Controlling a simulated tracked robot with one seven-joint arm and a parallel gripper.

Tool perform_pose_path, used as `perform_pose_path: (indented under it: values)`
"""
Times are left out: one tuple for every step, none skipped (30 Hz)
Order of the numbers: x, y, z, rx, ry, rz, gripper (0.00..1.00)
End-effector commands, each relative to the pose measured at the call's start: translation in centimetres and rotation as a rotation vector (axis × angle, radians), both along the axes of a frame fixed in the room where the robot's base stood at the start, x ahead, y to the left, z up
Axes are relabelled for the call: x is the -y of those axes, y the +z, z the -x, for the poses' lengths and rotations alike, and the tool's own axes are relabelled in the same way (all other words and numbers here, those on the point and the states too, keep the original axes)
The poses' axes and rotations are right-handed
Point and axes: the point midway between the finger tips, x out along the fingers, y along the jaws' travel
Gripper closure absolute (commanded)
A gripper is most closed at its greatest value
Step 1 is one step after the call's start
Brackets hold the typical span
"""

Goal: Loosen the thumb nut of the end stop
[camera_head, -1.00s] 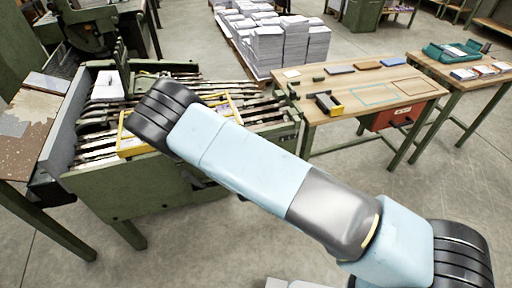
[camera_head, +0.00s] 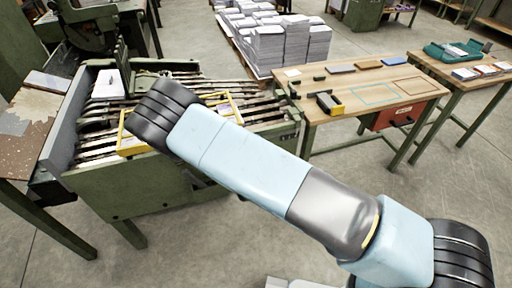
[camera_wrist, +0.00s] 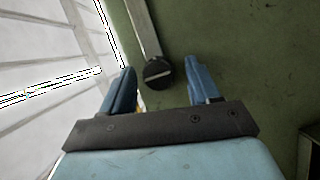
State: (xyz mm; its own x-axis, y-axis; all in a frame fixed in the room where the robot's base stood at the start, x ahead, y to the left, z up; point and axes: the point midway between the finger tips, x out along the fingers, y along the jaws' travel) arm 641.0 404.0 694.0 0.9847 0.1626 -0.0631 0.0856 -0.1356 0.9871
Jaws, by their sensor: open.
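The thumb nut (camera_wrist: 157,72) is a dark round knob with a pale slot across its face, seen in the wrist view. It sits at the lower end of a grey metal bar (camera_wrist: 142,25), which looks like part of the end stop, against a green panel. My gripper (camera_wrist: 160,76) is open, with its two blue fingers on either side of the nut in the picture. Gaps show between the nut and both fingers; the depth to it is unclear. In the head view my arm hides the gripper and the nut.
Pale sheets and a bright metal edge lie left in the wrist view. A wooden table (camera_head: 350,97) stands right, with open floor in front.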

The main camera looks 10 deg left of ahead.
Motion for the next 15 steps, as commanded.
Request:
perform_pose_path:
  values:
    - [0.0,0.0,0.2,0.0,0.0,0.0,0.39]
    - [0.0,0.0,0.3,0.0,0.001,0.0,0.39]
    - [0.1,0.0,0.6,0.0,0.001,0.0,0.39]
    - [0.1,0.0,0.9,0.0,0.002,0.0,0.39]
    - [0.1,0.1,1.3,0.0,0.002,0.0,0.39]
    - [0.3,0.1,1.8,-0.001,0.001,0.001,0.39]
    - [0.4,0.1,2.3,-0.001,0.0,0.001,0.39]
    - [0.5,0.2,2.8,-0.002,0.0,0.002,0.39]
    - [0.5,0.2,3.6,-0.001,0.002,0.002,0.39]
    - [0.6,0.2,4.2,-0.001,0.002,0.002,0.39]
    - [0.8,0.2,4.8,-0.001,0.001,0.002,0.39]
    - [0.9,0.3,5.6,-0.001,0.002,0.002,0.39]
    - [1.0,0.3,6.2,-0.001,0.002,0.002,0.39]
    - [1.1,0.3,6.8,-0.003,0.001,0.001,0.39]
    - [1.2,0.4,7.5,-0.002,0.002,0.0,0.39]
